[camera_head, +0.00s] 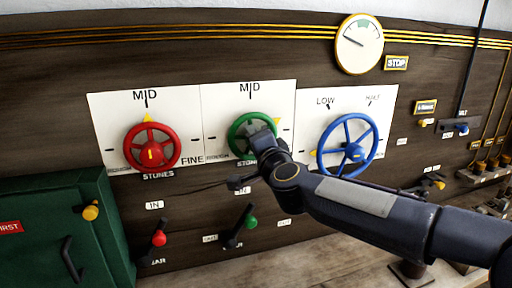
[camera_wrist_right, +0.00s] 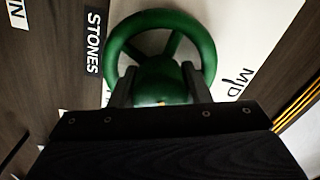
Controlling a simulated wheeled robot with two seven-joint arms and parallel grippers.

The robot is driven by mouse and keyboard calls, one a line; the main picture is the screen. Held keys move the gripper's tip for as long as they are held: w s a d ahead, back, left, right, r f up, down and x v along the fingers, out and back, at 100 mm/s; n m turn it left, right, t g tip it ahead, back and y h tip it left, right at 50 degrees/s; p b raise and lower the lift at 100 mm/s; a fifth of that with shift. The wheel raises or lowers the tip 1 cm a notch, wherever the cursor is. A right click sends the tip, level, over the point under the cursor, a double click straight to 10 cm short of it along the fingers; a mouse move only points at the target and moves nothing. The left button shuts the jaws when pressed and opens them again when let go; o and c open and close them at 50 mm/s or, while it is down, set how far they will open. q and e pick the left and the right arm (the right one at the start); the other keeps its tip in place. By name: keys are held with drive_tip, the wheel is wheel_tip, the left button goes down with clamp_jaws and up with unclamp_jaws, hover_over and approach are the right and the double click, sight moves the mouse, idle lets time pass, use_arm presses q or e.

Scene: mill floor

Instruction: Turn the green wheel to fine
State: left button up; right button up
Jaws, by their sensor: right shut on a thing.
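The green wheel (camera_head: 234,130) is on the middle white panel (camera_head: 225,105), with MID printed above it. My right gripper (camera_head: 262,138) is at the wheel and covers part of it. In the right wrist view, the green wheel (camera_wrist_right: 162,18) fills the upper middle. There my right gripper (camera_wrist_right: 160,88) has one finger on each side of the green hub, shut on it. A yellow pointer (camera_head: 277,124) shows at the wheel's right side in the head view. Any FINE label for this wheel is hidden behind my arm. My left gripper is not in view.
A red wheel (camera_head: 129,147) is to the left and a blue wheel (camera_head: 325,150) to the right, close to my arm. Red (camera_head: 158,239) and green (camera_head: 250,222) levers are below. A green cabinet (camera_head: 45,195) stands at left. A gauge (camera_head: 359,45) hangs above.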

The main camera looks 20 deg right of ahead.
drive_tip(key=m+b, duration=0.2)
drive_tip(key=m, duration=0.3)
drive_tip(key=shift+m, duration=0.4)
idle(0.4)
drive_tip(key=o, duration=1)
drive_tip(key=s, duration=0.7)
drive_tip(key=shift+s+d, duration=0.15)
drive_tip(key=shift+s, duration=0.25)
drive_tip(key=shift+f, duration=0.1)
